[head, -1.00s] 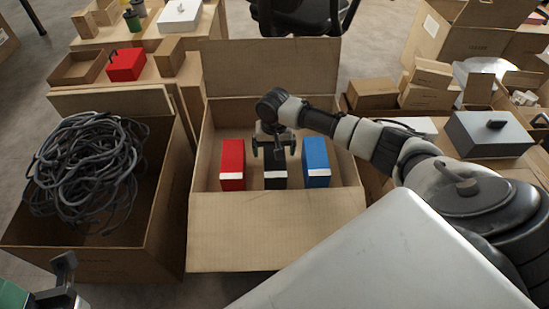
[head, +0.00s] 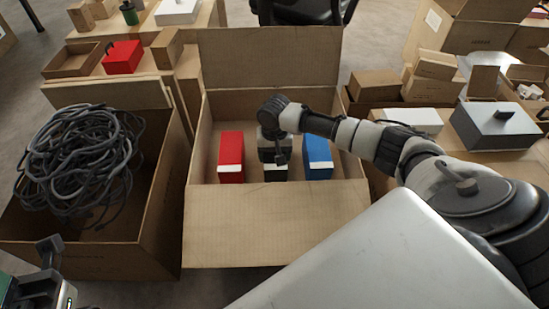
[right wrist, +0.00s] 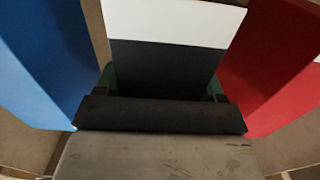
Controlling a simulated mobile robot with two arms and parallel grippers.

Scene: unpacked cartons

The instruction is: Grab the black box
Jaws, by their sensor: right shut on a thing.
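The black box (head: 276,176) stands in an open carton (head: 275,228), between a red box (head: 231,158) and a blue box (head: 318,157). My right gripper (head: 275,158) is down over the black box and hides most of it. In the right wrist view the black box (right wrist: 165,68), with its white band, sits between the two fingers (right wrist: 160,88), which are shut on it. My left gripper (head: 50,272) is partly in view at the lower left, away from the carton, and its jaw opening is unclear.
A carton with a heap of grey cable (head: 80,160) stands to the left. Cartons and a grey case (head: 498,124) are on the right. The red and blue boxes stand close on either side of my right gripper.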

